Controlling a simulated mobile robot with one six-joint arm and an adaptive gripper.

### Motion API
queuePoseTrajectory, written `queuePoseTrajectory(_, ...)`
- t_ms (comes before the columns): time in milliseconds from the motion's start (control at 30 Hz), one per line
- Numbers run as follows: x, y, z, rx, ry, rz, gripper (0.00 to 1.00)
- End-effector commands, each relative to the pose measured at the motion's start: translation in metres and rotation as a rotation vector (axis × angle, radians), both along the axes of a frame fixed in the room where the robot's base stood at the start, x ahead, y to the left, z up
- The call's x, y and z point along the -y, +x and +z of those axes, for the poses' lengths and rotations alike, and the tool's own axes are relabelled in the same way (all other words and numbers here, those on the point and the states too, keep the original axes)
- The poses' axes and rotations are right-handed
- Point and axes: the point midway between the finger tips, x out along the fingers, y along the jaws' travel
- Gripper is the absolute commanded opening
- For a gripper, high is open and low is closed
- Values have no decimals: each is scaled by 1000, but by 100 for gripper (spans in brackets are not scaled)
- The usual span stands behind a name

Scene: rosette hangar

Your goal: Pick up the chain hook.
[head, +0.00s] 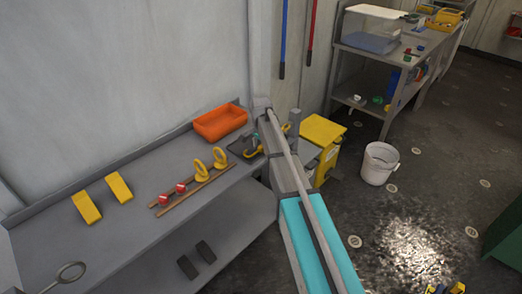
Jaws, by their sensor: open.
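A small yellow curved piece (251,152), which looks like the chain hook, is at the right end of the grey workbench (135,222). It lies beside or on a dark flat plate (237,146), below the orange tray; its exact outline is too small to make out. A long grey and teal body just right of it crosses the bench's end and hides what is behind. I cannot make out my gripper in the head view, and nothing is seen touching the yellow piece.
A yellow cabinet (323,131) and white bucket (379,164) stand right. Floor beyond is mostly clear.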

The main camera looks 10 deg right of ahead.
Motion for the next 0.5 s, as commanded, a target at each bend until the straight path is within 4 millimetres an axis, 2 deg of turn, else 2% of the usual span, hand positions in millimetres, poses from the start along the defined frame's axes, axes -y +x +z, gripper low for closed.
queuePoseTrajectory(400, 0, 0, 0, 0, 0, 0, 69)
queuePoseTrajectory(500, 0, 0, 0, 0, 0, 0, 52)
